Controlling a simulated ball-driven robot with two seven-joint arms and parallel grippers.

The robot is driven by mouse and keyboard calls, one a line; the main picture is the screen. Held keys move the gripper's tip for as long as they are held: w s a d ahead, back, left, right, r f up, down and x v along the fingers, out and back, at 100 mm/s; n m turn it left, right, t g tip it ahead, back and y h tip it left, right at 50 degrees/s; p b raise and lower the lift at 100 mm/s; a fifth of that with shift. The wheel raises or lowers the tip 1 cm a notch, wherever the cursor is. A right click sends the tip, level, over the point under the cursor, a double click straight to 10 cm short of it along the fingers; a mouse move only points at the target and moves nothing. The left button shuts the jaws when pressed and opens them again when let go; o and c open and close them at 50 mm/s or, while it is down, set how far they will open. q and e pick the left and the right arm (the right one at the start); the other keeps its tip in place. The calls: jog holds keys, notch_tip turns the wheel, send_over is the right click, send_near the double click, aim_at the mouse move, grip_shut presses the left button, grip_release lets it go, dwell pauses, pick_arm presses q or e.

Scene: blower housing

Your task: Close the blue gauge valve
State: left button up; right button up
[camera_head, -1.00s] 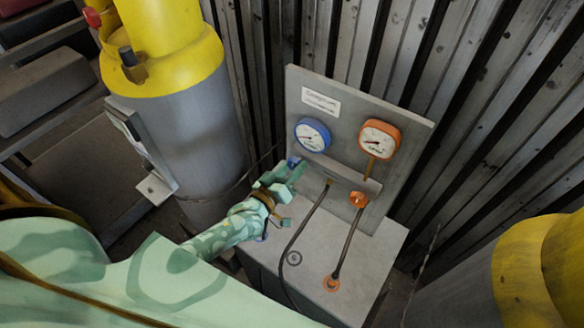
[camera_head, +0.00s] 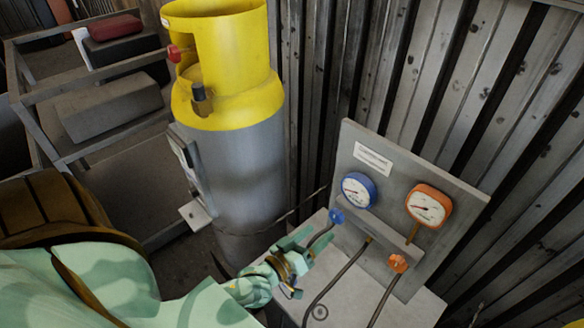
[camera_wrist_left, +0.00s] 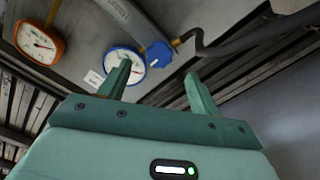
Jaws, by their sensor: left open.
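The blue gauge valve (camera_head: 336,215) is a small blue knob below the blue-rimmed gauge (camera_head: 358,190) on a grey upright panel (camera_head: 375,135). My left gripper (camera_head: 306,239) is open and empty, to the left of and a little below the blue knob, apart from it in the head view. In the left wrist view the blue knob (camera_wrist_left: 159,54) shows beyond and between the open fingers (camera_wrist_left: 158,72), with the blue gauge (camera_wrist_left: 124,66) partly behind one finger. Whether the knob is open or closed cannot be told. My right gripper is not in view.
An orange gauge (camera_head: 428,205) and orange knob (camera_head: 398,263) sit to the right on the same panel. Dark hoses run down over the grey box top (camera_head: 335,290). A yellow-topped grey cylinder (camera_head: 235,160) stands left of the panel. A corrugated wall (camera_head: 470,90) rises behind.

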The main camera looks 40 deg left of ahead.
pick_arm(q)
jog(key=s+a, duration=0.1)
jog(key=s, duration=0.8)
jog(key=shift+a, duration=0.15)
